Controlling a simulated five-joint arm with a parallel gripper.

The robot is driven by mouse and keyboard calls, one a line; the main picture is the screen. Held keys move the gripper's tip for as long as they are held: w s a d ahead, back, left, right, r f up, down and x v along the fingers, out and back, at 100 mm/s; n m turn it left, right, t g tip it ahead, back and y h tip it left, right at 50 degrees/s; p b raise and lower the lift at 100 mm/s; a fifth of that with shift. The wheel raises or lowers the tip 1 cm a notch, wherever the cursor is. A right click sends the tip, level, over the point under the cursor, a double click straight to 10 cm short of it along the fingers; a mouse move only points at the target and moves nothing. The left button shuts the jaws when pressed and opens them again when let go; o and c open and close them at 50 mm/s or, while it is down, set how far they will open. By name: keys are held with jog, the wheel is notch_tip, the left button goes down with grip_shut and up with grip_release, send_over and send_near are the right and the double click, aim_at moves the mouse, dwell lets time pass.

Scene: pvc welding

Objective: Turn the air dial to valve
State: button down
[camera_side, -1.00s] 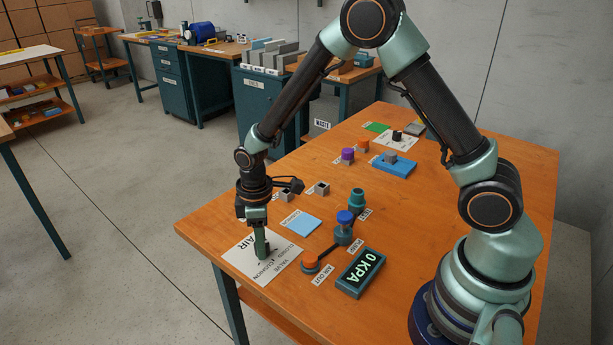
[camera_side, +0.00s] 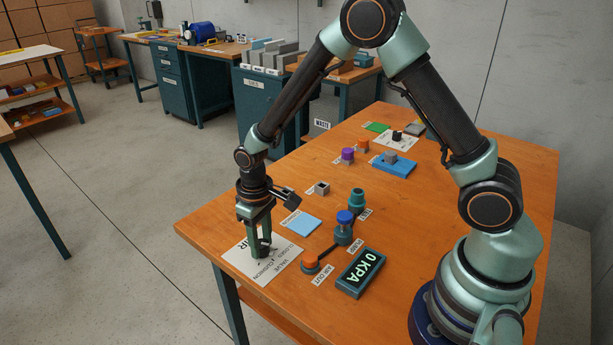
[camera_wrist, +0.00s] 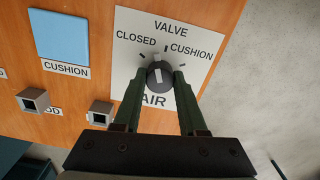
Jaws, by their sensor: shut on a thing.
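The air dial (camera_wrist: 159,76) is a dark round knob with a pale line on top. It stands on a white AIR plate (camera_wrist: 125,75) marked CLOSED, VALVE and CUSHION. In the wrist view the line runs nearly up and down the picture; I cannot tell for certain which mark it points to. My gripper (camera_wrist: 164,72) is shut on the dial, with one green finger on each side of it. In the side view my gripper (camera_side: 261,246) points straight down at the plate (camera_side: 278,267), and its fingers partly hide the dial.
A blue CUSHION pad (camera_side: 304,226) lies behind the plate. An orange-topped AIR OUT lever (camera_side: 311,264), a blue-topped fitting (camera_side: 344,228) and a gauge reading 0 KPA (camera_side: 361,272) stand to the right. The table's edge is close to the plate.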

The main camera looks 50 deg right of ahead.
aim_at(261, 243)
jog(key=shift+r+m, duration=0.1)
jog(key=shift+m, duration=2.1)
jog(key=shift+c, duration=2.3)
grip_release()
notch_tip(261, 243, up, 12)
